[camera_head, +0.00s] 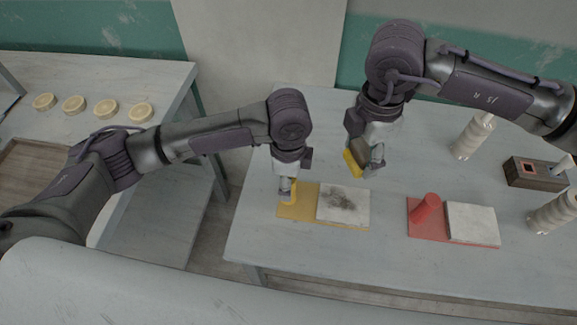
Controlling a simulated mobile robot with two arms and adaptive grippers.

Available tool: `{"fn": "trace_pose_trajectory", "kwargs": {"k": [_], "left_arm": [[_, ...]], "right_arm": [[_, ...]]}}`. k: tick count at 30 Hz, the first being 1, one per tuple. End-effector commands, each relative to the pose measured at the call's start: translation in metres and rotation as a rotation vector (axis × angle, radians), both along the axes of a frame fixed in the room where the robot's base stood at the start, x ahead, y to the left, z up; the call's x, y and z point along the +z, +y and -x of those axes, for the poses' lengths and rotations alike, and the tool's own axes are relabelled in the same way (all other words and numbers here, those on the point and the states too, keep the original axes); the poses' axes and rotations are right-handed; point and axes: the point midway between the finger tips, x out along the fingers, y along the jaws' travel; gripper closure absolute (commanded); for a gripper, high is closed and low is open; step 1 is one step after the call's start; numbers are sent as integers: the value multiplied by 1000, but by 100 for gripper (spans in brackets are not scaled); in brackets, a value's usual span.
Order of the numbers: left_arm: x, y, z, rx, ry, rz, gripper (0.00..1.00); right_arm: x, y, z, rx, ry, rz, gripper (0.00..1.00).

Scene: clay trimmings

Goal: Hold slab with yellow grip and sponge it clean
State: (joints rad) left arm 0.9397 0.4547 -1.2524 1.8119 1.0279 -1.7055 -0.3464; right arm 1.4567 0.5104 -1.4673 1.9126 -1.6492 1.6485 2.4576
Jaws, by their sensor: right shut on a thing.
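A pale slab (343,203) with a dark smudge across its top lies on a yellow mat (305,212). The yellow grip (292,196) stands at the slab's left, largely hidden by my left gripper (286,190). That gripper points down at the grip; whether its fingers are closed on it is not clear. My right gripper (366,164) is shut on a sponge (352,162) with a yellow face. It holds the sponge above the back right of the slab, apart from it.
Right of the yellow mat, a red grip (425,207) and a clean white slab (471,223) lie on a red mat (426,233). White ribbed bottles (468,142) and a dark wooden box (533,173) stand further right. Several round pale pieces (106,109) sit on the left table.

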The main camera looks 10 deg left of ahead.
Motion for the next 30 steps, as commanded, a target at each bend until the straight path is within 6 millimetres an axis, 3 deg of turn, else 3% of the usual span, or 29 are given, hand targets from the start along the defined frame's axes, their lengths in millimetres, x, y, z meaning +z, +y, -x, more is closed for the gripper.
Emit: {"fn": "trace_pose_trajectory", "kwargs": {"k": [3,9,21,23,30], "left_arm": [[-22,0,1,1,3,-2,36],[-46,0,0,2,1,0,36],[-54,0,0,1,-1,2,36],[-54,0,0,2,-1,1,43],[-54,0,0,2,-1,1,83]], "right_arm": [[0,0,0,0,0,0,82],[0,0,0,0,0,0,82],[0,0,0,0,0,0,82],[0,0,0,0,0,0,82],[0,0,0,0,0,0,82]]}}
